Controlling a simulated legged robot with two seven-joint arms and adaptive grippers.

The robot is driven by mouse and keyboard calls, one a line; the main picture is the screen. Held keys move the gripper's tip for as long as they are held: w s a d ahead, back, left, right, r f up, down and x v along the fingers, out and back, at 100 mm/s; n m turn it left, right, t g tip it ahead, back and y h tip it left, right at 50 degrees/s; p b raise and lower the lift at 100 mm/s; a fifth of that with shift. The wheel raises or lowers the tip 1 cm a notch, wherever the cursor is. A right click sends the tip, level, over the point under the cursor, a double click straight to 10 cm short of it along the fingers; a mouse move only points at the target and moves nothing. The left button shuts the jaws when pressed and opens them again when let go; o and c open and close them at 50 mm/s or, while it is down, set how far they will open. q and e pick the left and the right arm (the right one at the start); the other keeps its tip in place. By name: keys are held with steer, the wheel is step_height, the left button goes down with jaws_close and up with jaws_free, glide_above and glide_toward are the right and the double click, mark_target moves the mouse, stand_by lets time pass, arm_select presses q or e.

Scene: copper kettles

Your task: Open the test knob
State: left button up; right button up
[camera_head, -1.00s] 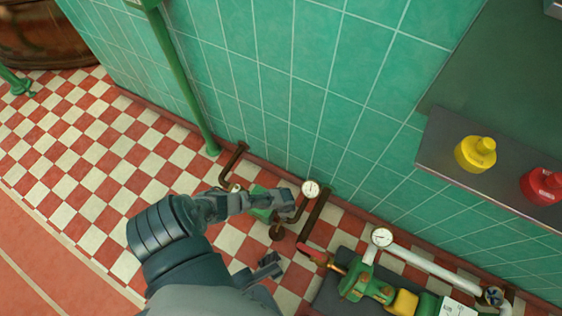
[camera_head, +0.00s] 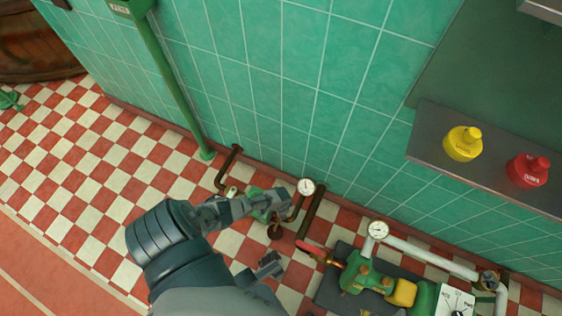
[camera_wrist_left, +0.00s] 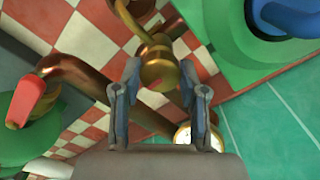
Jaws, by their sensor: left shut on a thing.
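A round brass knob (camera_wrist_left: 158,70) on a pipe sits between the fingertips of my left gripper (camera_wrist_left: 160,72) in the left wrist view. In the head view the knob shows as a small brown round part (camera_head: 275,232) low by the wall. There my left gripper (camera_head: 272,235) has one finger above it and one below it. The fingers are shut on the knob, apart by about its width. No label shows on the knob. My right gripper is in neither view.
A white-faced gauge (camera_head: 305,187) and brown pipes (camera_head: 311,212) stand close beside the knob. A red-handled lever (camera_head: 314,251) and green pump (camera_head: 365,275) are to the right. Yellow (camera_head: 463,145) and red (camera_head: 529,170) bottles stand on a shelf.

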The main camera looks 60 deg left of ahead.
arm_select(q)
steer(key=o, duration=1.1)
steer(key=shift+o, duration=0.2)
step_height(320, 180, up, 12)
steer(key=shift+f, duration=0.1)
